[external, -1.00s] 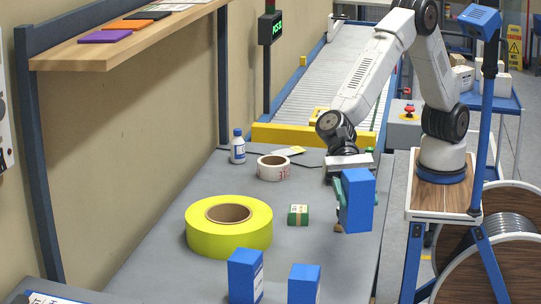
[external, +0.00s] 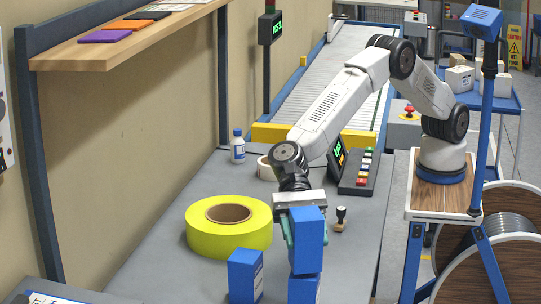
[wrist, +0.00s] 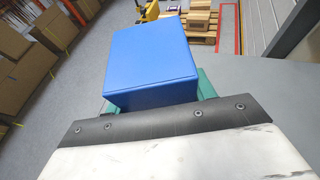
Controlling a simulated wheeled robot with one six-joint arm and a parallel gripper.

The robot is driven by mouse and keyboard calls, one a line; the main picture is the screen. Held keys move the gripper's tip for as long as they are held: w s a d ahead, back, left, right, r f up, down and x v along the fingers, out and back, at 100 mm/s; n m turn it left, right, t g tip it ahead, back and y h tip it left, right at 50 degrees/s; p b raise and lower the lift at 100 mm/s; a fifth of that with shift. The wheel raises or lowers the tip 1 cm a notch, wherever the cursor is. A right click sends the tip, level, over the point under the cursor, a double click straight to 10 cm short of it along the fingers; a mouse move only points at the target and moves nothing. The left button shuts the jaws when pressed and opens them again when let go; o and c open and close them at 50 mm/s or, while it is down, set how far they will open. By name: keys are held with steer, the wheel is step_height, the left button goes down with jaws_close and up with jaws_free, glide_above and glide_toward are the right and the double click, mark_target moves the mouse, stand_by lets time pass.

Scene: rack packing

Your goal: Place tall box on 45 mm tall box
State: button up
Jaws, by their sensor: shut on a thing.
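My gripper (external: 292,230) is shut on a tall blue box (external: 309,243) and holds it about upright at the front of the table. The held box also fills the middle of the wrist view (wrist: 152,58), between green finger pads. Directly below it in the external view stands another blue box (external: 304,289), partly hidden. The held box's lower end overlaps that box's top in the picture; I cannot tell whether they touch. A further blue box (external: 243,277) stands apart to the left. Which standing box is 45 mm tall is not readable.
A large yellow tape roll (external: 228,227) lies behind the left box. A white tape roll (external: 265,169), a bottle (external: 238,147), a stamp (external: 340,219) and a button panel (external: 358,172) are farther back. The grey table (external: 350,255) is clear at right.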

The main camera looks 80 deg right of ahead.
steer(key=shift+f, duration=0.65)
steer(key=shift+f, duration=0.1)
steer(key=o, duration=1.2)
steer(key=shift+f, duration=0.1)
steer(key=shift+w+d+r, duration=0.1)
steer(key=shift+r, duration=0.15)
steer(key=v, duration=1.1)
steer(key=shift+w+d, duration=0.1)
steer(key=shift+d, duration=0.2)
steer(key=shift+d+r, duration=0.1)
